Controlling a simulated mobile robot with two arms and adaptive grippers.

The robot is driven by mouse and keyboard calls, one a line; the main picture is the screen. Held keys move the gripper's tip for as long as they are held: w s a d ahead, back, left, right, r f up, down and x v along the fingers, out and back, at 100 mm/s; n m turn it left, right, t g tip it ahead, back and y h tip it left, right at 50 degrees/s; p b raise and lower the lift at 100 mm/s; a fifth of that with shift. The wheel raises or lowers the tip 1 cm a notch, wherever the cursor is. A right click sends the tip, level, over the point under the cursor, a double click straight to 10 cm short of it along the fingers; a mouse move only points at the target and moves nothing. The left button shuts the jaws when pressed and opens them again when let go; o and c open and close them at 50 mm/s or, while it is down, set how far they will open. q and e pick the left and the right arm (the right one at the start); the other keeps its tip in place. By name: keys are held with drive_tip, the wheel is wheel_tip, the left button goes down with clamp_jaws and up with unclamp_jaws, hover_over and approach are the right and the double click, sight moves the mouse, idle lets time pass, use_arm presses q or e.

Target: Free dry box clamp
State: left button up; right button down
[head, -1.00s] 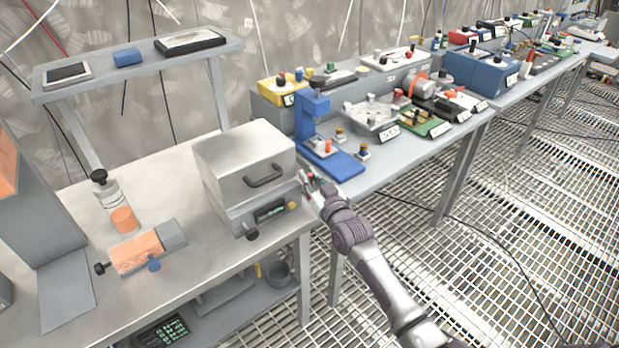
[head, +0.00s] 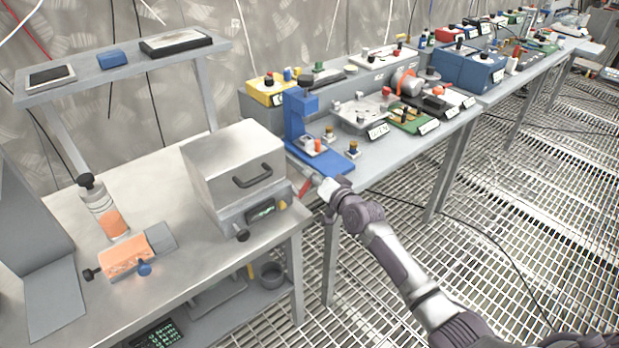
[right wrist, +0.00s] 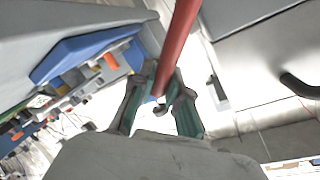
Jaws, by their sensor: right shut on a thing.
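The dry box (head: 232,172) is a grey metal box with a dark handle on its lid, on the near bench. It also shows in the right wrist view (right wrist: 262,62). A red clamp lever (head: 305,187) sticks out beside its right side. In the right wrist view the red lever (right wrist: 181,30) runs down between the fingers. My right gripper (head: 324,188) is shut on the lever, and its greenish finger pads show in the right wrist view (right wrist: 160,103). The lever's gripped end is partly hidden by the fingers. My left gripper is out of view.
A blue stand (head: 299,120) is close behind my right gripper on the neighbouring bench (head: 385,160). A bottle (head: 103,208) and an orange block (head: 125,258) are left of the box. The grated floor (head: 480,240) at right is open.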

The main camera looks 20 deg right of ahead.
drive_tip(key=shift+w+d+f+m+g+y+b, duration=0.15)
drive_tip(key=shift+d+f+m+y+b, duration=0.1)
drive_tip(key=shift+f+m+b, duration=0.55)
drive_tip(key=shift+d+f+m+g+y+b, duration=0.2)
drive_tip(key=shift+d+f+m+b, duration=0.25)
drive_tip(key=shift+m, duration=0.6)
drive_tip(key=shift+w+d+f+m+g+y+b, duration=0.2)
drive_tip(key=shift+f+m+b, duration=0.25)
drive_tip(key=shift+m+b, duration=0.4)
drive_tip(key=shift+s+a, duration=0.1)
drive_tip(key=shift+a, duration=0.05)
drive_tip(key=c, duration=1.1)
unclamp_jaws()
drive_tip(key=shift+c, duration=0.2)
drive_tip(key=shift+s, duration=0.1)
drive_tip(key=v, duration=1.2)
